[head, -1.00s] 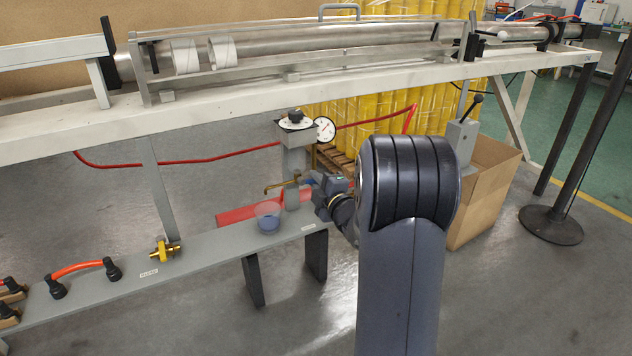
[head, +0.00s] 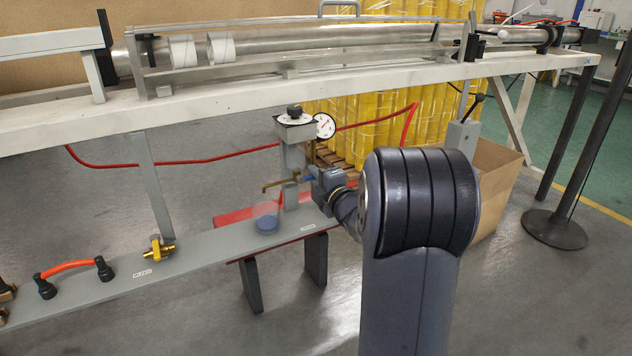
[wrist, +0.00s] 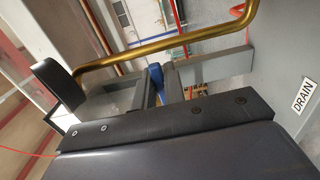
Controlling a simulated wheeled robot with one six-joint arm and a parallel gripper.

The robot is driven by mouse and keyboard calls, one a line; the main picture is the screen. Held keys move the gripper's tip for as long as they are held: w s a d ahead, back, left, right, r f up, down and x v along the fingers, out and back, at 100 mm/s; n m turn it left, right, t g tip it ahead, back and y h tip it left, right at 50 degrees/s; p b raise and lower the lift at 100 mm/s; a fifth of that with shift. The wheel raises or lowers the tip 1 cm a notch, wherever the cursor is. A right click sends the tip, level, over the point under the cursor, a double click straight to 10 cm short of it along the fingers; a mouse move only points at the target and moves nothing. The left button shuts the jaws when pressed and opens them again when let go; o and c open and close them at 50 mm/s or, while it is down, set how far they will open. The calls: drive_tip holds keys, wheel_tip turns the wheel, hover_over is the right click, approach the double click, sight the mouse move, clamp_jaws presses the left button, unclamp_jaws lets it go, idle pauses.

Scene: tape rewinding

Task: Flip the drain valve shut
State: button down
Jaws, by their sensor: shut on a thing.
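The drain valve's bent brass pipe (head: 280,184) stands out to the left of the grey post, above the grey rail. In the wrist view the brass pipe (wrist: 180,50) curves across the upper part. The valve's blue lever (wrist: 156,78) shows between the jaws of my gripper (wrist: 158,88). My gripper (head: 316,182) is shut on the blue lever, at the right of the brass pipe in the head view. Much of the valve body is hidden. A DRAIN label (wrist: 303,95) is at the right of the wrist view.
A clear cup with a blue base (head: 266,222) stands on the rail (head: 205,249) below the pipe. A dial gauge (head: 325,126) and a black knob (head: 294,111) are above. A yellow brass fitting (head: 157,249) sits to the left. A long bench (head: 210,104) runs behind.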

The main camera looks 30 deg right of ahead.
drive_tip(key=c, duration=1.5)
unclamp_jaws()
drive_tip(key=s+p, duration=0.2)
drive_tip(key=s, duration=0.8)
drive_tip(key=shift+s+d, duration=0.15)
drive_tip(key=shift+s, duration=0.25)
drive_tip(key=w+b, duration=0.1)
drive_tip(key=w, duration=0.4)
drive_tip(key=w+b, duration=0.1)
drive_tip(key=w, duration=0.4)
drive_tip(key=shift+w+a+f, duration=0.1)
drive_tip(key=shift+w+a, duration=0.1)
drive_tip(key=shift+w, duration=0.05)
drive_tip(key=shift+w+r+p, duration=0.2)
drive_tip(key=shift+w+p, duration=0.05)
drive_tip(key=shift+p, duration=0.1)
drive_tip(key=shift+f+m+p, duration=0.3)
drive_tip(key=shift+m+p, duration=0.35)
drive_tip(key=shift+m, duration=0.15)
